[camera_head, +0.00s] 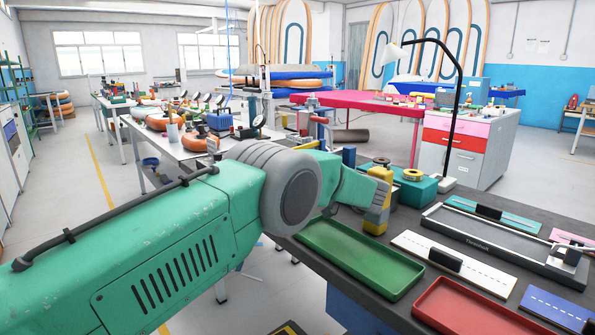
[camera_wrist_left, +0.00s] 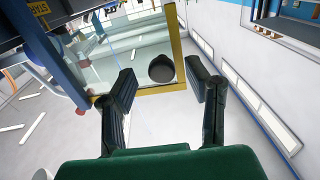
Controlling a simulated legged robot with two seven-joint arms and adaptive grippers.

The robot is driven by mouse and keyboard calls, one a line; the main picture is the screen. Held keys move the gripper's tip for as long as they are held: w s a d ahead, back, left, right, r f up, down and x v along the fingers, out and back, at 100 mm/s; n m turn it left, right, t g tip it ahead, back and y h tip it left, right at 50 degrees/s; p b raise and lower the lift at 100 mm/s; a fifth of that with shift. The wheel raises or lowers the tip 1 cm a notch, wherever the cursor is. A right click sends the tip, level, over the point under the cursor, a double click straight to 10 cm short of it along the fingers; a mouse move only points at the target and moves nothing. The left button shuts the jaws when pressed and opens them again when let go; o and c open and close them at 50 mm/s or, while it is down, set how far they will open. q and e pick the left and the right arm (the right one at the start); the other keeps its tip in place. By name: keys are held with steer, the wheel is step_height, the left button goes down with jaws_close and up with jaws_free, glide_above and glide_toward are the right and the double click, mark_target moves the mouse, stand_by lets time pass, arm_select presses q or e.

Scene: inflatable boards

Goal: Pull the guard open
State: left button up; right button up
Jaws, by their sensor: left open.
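The guard is a clear panel in a yellow frame (camera_wrist_left: 176,45), seen in the left wrist view. A round black knob (camera_wrist_left: 162,68) sits near the frame's lower corner. My left gripper (camera_wrist_left: 160,72) is open, with one dark finger on each side of the knob. Gaps show between the knob and both fingers; I cannot tell how far off it is in depth. In the head view my green left arm reaches in from the left to the dark workbench (camera_head: 458,204), and its fingers are hidden. I cannot make out the guard clearly there. My right gripper is not in view.
A green tray (camera_head: 358,258) and a red tray (camera_head: 470,312) lie on the bench. A yellow device (camera_head: 377,212), a teal box (camera_head: 416,190) and a black lamp (camera_head: 456,110) stand near my left wrist. A blue post (camera_wrist_left: 52,62) stands left of the panel.

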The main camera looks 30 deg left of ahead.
arm_select(q)
steer(key=v, duration=0.9)
steer(key=shift+d, duration=0.3)
